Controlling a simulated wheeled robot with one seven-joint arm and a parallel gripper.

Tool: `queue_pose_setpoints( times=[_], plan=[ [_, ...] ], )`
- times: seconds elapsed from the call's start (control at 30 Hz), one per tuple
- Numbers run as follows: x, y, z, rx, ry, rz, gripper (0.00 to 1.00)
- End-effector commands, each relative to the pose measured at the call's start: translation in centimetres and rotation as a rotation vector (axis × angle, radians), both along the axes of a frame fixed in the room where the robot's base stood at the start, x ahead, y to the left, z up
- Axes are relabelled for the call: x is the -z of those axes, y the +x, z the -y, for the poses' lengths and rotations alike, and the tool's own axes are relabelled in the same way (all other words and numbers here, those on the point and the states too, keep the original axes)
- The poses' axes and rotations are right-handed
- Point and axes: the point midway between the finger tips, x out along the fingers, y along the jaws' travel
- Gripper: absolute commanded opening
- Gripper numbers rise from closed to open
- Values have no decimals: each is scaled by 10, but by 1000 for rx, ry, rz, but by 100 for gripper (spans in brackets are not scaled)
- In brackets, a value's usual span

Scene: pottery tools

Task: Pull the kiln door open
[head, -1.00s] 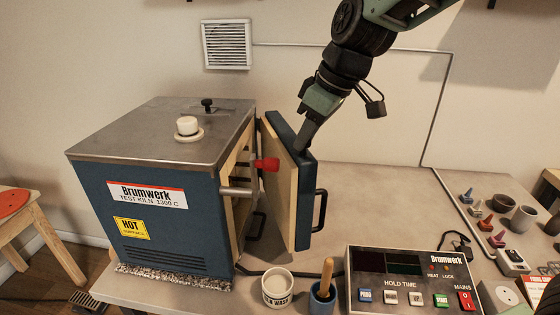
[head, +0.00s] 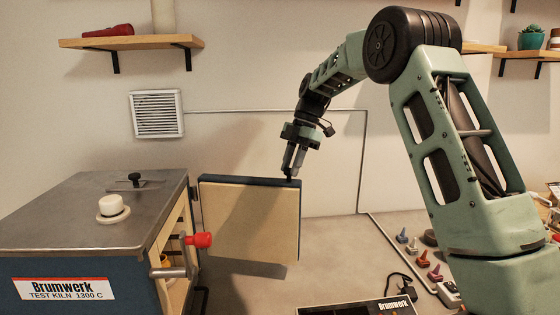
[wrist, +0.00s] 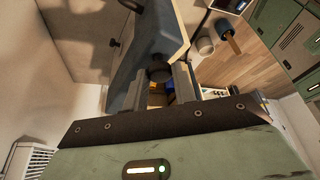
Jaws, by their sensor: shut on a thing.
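The blue kiln (head: 85,215) stands at the left in the head view. Its door (head: 248,215) is swung wide open, with the cream inner face turned towards me. The door's outer face and handle are hidden in the head view. A red-tipped rod (head: 198,240) sticks out at the kiln's open front.
A control box (head: 365,308) is at the bottom edge, and small coloured tools (head: 421,258) lie to its right. A white vent (head: 157,114) and a shelf (head: 135,42) are on the wall. Bare table lies right of the door.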

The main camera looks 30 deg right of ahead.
Motion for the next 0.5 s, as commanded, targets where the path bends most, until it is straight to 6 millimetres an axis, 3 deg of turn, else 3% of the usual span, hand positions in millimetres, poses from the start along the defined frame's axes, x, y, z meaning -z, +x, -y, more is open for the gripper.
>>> queue_pose_setpoints(
  times=[0.03,0.2,0.5],
  plan=[
    [-8,8,7,-28,1,-2,0],
    [-8,30,22,-126,1,-1,0],
    [-7,64,35,-262,0,1,0]
  ],
)
